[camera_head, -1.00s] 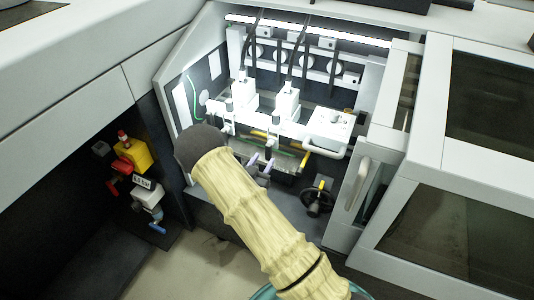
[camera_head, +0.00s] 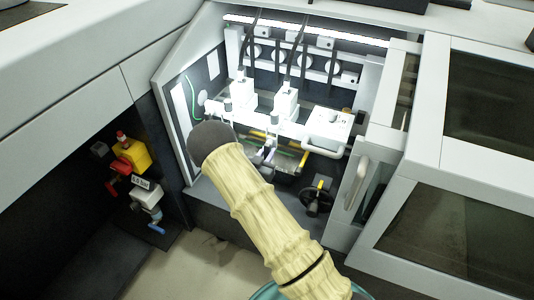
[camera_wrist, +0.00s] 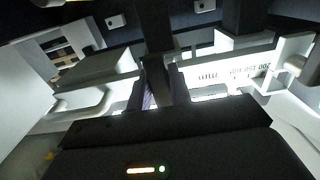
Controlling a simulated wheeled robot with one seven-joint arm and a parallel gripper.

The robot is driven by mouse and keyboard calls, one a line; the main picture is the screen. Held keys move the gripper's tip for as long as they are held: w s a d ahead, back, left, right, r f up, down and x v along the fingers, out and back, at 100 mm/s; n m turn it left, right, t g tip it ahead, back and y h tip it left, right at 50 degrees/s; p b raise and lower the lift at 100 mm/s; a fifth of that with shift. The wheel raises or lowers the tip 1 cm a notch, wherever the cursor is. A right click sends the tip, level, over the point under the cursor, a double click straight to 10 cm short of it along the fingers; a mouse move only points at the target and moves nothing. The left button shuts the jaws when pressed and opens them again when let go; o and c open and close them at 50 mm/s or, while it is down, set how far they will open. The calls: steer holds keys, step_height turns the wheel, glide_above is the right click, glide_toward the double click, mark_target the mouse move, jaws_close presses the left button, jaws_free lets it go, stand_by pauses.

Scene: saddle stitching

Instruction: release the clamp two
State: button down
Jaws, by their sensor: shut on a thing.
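My gripper (camera_wrist: 160,82) shows in the wrist view, with its dark fingers close together at the upper middle. It is shut on a clamp lever (camera_wrist: 148,100), of which only a purplish sliver shows beside the fingers. In the head view a purplish lever (camera_head: 269,155) shows below the white stitching heads, just right of my arm's dark rounded part. My cream-sleeved arm hides the gripper's fingertips there. I cannot tell from a label which clamp this is.
Two white stitching heads (camera_head: 287,101) stand behind the levers. A white box with a handle (camera_head: 327,129) is to the right, above a black handwheel (camera_head: 317,199). An open glazed door (camera_head: 358,190) bounds the right side. A yellow valve unit (camera_head: 133,154) is at left.

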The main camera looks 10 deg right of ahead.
steer(key=shift+n, duration=0.4)
steer(key=n, duration=0.2)
steer(key=shift+s+d+r+n+p, duration=0.1)
steer(key=shift+s+d+n+p, duration=0.2)
steer(key=shift+p, duration=0.1)
steer(key=shift+s+d+r+n+p, duration=0.15)
steer(key=shift+d+r+n+p, duration=0.2)
steer(key=shift+n, duration=1.4)
steer(key=shift+s+d+r+n+p, duration=0.2)
steer(key=shift+n+p, duration=0.3)
steer(key=shift+n, duration=1.3)
steer(key=shift+s+d+r+n+p, duration=0.1)
steer(key=shift+d+r+n+p, duration=0.25)
steer(key=shift+n, duration=1.4)
steer(key=shift+a+f, duration=0.1)
steer(key=shift+a, duration=0.05)
steer(key=c, duration=1.3)
jaws_free()
